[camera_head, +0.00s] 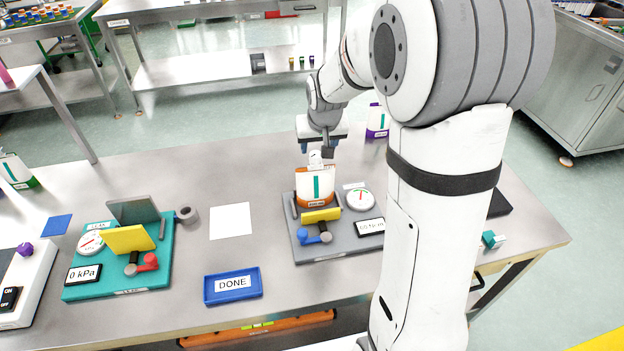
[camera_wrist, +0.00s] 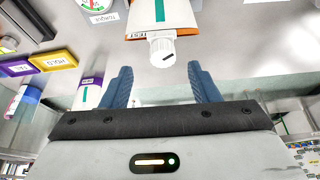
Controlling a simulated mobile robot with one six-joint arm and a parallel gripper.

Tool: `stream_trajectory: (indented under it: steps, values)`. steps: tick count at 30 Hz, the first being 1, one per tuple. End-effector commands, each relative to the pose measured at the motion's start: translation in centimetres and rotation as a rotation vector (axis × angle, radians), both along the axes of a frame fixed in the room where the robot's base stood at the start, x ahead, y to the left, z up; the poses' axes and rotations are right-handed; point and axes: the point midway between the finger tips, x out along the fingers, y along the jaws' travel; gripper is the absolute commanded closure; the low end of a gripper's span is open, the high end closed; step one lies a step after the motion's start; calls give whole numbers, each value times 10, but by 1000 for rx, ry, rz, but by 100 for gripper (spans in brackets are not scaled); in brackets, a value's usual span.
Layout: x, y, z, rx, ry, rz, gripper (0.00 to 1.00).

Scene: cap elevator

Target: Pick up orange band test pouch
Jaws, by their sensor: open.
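The orange band test pouch (camera_head: 315,188) is white with an orange band, a teal stripe and a white spout cap. It stands upright in the grey torque fixture (camera_head: 330,249) on the table. In the wrist view the pouch (camera_wrist: 160,15) hangs into the top of the picture, its white cap (camera_wrist: 162,50) pointing toward my jaws. My gripper (camera_head: 322,150) is above the pouch in the head view, close to its cap. In the wrist view my gripper's two blue fingers (camera_wrist: 161,88) are apart, with nothing between them.
A teal gauge fixture (camera_head: 120,270) stands at the left, and a blue DONE tray (camera_head: 233,285) at the front. A purple-banded pouch (camera_head: 377,121) stands behind, partly hidden by my arm. A white sheet (camera_head: 230,221) lies on clear table between the fixtures.

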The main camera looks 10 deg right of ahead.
Motion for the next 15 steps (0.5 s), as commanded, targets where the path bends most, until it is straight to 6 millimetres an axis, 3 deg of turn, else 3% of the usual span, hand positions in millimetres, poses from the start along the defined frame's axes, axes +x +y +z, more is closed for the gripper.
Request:
stream_trajectory:
  steps: [15]
  values:
    - [19, 3, -56, -1, 4, 2, 45]
